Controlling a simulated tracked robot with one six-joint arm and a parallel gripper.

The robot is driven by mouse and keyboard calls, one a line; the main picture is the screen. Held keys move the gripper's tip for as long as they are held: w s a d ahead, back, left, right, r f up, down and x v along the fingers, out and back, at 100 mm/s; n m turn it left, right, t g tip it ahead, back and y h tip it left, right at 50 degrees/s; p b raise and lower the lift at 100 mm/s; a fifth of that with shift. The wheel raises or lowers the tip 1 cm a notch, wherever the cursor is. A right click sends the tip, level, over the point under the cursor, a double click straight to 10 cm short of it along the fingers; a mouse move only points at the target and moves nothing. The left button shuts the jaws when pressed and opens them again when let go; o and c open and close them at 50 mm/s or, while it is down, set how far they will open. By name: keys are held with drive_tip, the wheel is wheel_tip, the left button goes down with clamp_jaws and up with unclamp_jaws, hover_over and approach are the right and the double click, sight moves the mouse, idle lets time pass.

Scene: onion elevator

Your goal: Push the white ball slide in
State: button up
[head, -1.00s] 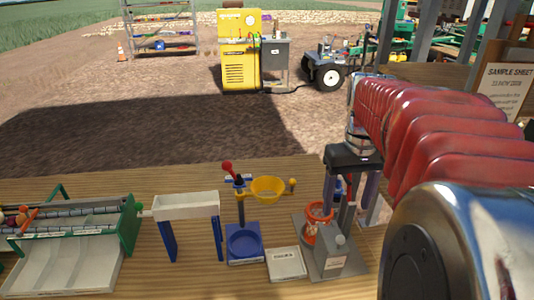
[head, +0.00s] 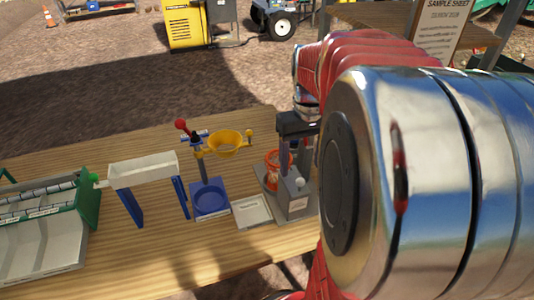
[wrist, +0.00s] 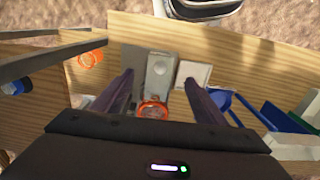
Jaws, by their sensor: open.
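A pale white ball knob (head: 301,182) sits on the grey block (head: 294,204) of a small device at the table's right. In the wrist view the white ball (wrist: 160,68) shows on top of the grey block. An orange ring-shaped basket (head: 272,160) is beside the block; in the wrist view an orange ring (wrist: 153,110) shows between my fingers. My gripper (wrist: 163,92) is open and empty, its dark purple fingers apart on either side of the device as seen from the wrist. In the head view my gripper (head: 299,150) points down behind the block; its fingertips are partly hidden.
A white square plate (head: 253,211) lies left of the block. Further left are a blue-based stand with a yellow bowl (head: 226,142), a white trough on blue legs (head: 143,169) and a green-framed sorter (head: 86,198). My arm hides the right side.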

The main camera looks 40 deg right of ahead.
sight(299, 182)
wheel_tip(299, 182, down, 8)
drive_tip(key=shift+r, duration=0.1)
idle(0.4)
drive_tip(key=shift+c, duration=0.5)
drive_tip(key=c, duration=1)
drive_tip(key=shift+w+d, duration=0.25)
drive_tip(key=shift+w, duration=0.6)
drive_tip(key=shift+w+d, duration=0.25)
drive_tip(key=shift+w, duration=0.6)
drive_tip(key=shift+w+d, duration=0.25)
drive_tip(key=shift+w, duration=0.6)
drive_tip(key=shift+c, duration=0.2)
drive_tip(key=o, duration=1.1)
drive_tip(key=shift+o, duration=0.2)
drive_tip(key=shift+r, duration=0.1)
